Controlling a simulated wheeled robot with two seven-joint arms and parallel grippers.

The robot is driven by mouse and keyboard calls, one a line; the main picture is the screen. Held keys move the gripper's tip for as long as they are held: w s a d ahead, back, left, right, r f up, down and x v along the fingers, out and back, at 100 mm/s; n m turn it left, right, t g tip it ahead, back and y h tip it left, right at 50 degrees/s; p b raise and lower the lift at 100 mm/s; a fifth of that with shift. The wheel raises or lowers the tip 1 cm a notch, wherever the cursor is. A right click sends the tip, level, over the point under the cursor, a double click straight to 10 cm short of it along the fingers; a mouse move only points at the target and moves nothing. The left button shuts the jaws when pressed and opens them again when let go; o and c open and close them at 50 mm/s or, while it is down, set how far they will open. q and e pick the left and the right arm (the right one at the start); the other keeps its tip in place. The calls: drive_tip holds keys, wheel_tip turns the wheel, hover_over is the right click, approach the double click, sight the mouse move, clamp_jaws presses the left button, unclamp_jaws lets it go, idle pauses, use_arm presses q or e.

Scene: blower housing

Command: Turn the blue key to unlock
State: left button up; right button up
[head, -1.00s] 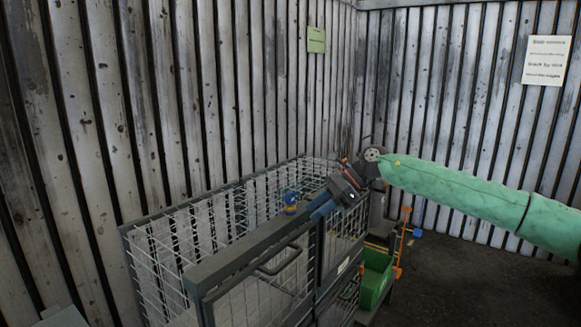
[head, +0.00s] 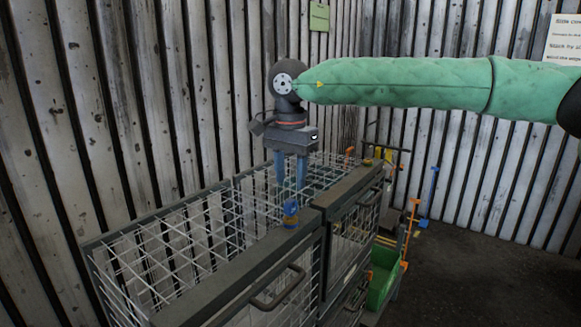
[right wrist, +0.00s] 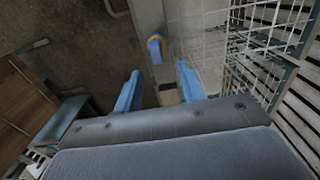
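The blue key (head: 291,208) stands in a yellowish lock on the top rail of the wire mesh cage (head: 255,285). In the right wrist view the key (right wrist: 155,50) shows beyond the fingertips, roughly between them. My right gripper (head: 290,184) points down above the rail, its two blue fingers spread apart with nothing between them. Its fingertips look a little above and behind the key in the head view; the exact gap is hard to tell. The right gripper also shows open in the right wrist view (right wrist: 158,82). My left gripper is not in view.
The cage has front doors with a dark handle (head: 277,288). A green bin (head: 383,277) and orange and blue clamps (head: 413,220) are at its right side. Corrugated metal walls stand close behind. Bare floor (head: 480,270) lies to the right.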

sight(291, 200)
drive_tip(key=shift+s+d+f, duration=0.15)
drive_tip(key=shift+s+f, duration=0.65)
drive_tip(key=shift+s, duration=0.2)
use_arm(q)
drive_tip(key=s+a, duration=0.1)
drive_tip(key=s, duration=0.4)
use_arm(e)
drive_tip(key=shift+w+f+b, duration=0.15)
drive_tip(key=shift+f+b, duration=0.25)
drive_tip(key=shift+f, duration=0.3)
drive_tip(key=f, duration=0.1)
drive_tip(key=w, duration=0.1)
drive_tip(key=f, duration=0.1)
drive_tip(key=shift+w+a+f, duration=0.25)
drive_tip(key=shift+f, duration=0.05)
drive_tip(key=shift+s+d+f, duration=0.15)
drive_tip(key=shift+f, duration=0.25)
drive_tip(key=shift+s, duration=0.25)
drive_tip(key=shift+w+f, duration=0.15)
drive_tip(key=shift+w, duration=0.05)
drive_tip(key=c, duration=0.7)
drive_tip(key=shift+s, duration=0.1)
clamp_jaws()
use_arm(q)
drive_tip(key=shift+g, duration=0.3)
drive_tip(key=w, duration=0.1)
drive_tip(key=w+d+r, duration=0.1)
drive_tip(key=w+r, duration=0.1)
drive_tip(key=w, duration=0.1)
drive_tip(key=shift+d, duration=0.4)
